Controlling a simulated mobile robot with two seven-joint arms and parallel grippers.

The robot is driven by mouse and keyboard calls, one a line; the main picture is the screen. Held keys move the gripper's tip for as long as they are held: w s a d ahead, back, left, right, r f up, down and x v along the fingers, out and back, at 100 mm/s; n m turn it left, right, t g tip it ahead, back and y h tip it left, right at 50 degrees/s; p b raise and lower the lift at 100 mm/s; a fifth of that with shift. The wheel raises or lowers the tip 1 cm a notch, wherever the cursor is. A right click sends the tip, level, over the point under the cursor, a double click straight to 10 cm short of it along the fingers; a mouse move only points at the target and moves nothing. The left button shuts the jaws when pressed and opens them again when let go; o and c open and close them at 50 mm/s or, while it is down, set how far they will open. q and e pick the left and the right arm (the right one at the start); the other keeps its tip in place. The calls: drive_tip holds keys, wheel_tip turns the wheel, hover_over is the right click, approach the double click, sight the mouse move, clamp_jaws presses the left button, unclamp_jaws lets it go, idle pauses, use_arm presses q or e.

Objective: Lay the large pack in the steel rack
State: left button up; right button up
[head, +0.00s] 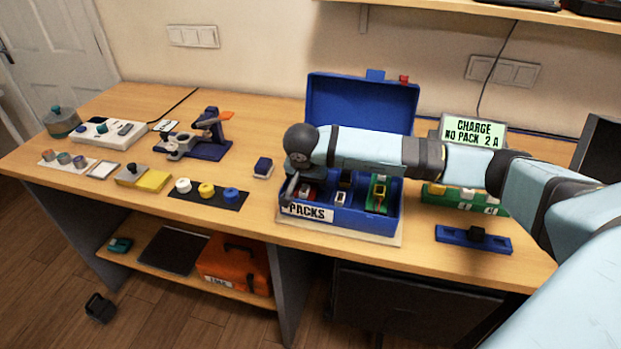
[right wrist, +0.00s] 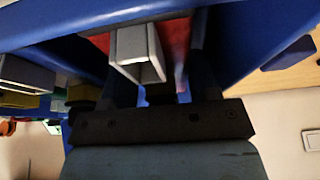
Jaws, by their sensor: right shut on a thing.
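The blue pack box (head: 392,222), labelled PACKS, stands open on the bench with its lid up. My right gripper (head: 298,190) reaches into its left compartment. It is shut on a red pack (head: 309,191) with a pale grey channel-shaped part. In the right wrist view the red pack (right wrist: 176,45) sits between the dark fingers of the gripper (right wrist: 165,90), close to the blue wall. Whether it touches the box floor is hidden. A pale-topped pack (head: 340,198) and a green-and-yellow pack (head: 378,192) sit in the other compartments. I cannot make out a steel rack. My left gripper is out of view.
Right of the box are a charger display (head: 473,132) reading "CHARGE NO PACK 2 A", a green holder (head: 480,204) and a blue bar with a black knob (head: 474,239).

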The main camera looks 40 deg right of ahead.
drive_tip(key=o, duration=0.9)
drive_tip(key=shift+f, duration=0.2)
drive_tip(key=o, duration=0.5)
drive_tip(key=shift+r, duration=0.1)
drive_tip(key=shift+c, duration=0.2)
